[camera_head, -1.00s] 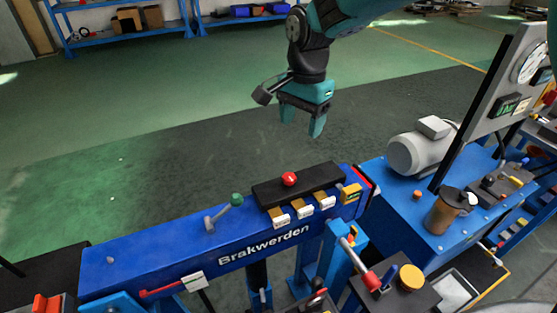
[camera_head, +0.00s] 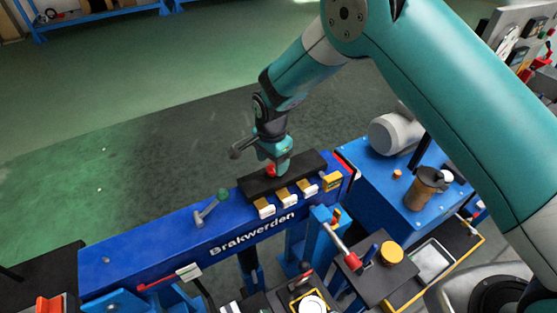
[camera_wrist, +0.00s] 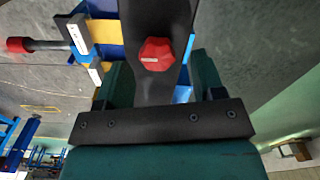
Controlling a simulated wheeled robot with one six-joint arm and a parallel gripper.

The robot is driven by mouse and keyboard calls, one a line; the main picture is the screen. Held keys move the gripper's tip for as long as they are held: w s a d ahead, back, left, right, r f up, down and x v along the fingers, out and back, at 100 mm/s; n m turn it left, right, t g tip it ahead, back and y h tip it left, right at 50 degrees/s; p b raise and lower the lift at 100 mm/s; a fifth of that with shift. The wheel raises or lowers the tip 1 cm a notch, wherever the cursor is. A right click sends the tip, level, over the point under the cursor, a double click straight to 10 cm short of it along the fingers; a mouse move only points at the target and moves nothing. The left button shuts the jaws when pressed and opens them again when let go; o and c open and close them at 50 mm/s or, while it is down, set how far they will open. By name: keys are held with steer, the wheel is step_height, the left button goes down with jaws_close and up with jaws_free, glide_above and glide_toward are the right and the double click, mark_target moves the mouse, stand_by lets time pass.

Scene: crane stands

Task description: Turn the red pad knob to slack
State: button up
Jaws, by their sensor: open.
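The red pad knob (camera_head: 271,170) sits on a black block (camera_head: 312,164) on top of the blue beam marked "Brakwerden" (camera_head: 150,243). In the wrist view the knob (camera_wrist: 155,54) is faceted, with a small pale label on its face. My gripper (camera_head: 276,168) points down just over the knob and partly hides it in the head view. In the wrist view my gripper (camera_wrist: 162,72) has its fingers apart, one on each side of the knob's line. I cannot tell whether either finger touches it.
A green-knobbed lever (camera_head: 222,194) stands on the beam left of the block. Yellow tabs with white tags (camera_head: 265,208) line the block's front. A red-handled lever (camera_head: 350,259) rises in front. A grey motor (camera_head: 392,133) and a brown cup (camera_head: 425,187) stand on the blue bench at right.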

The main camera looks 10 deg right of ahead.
steer(key=shift+f, duration=1.25)
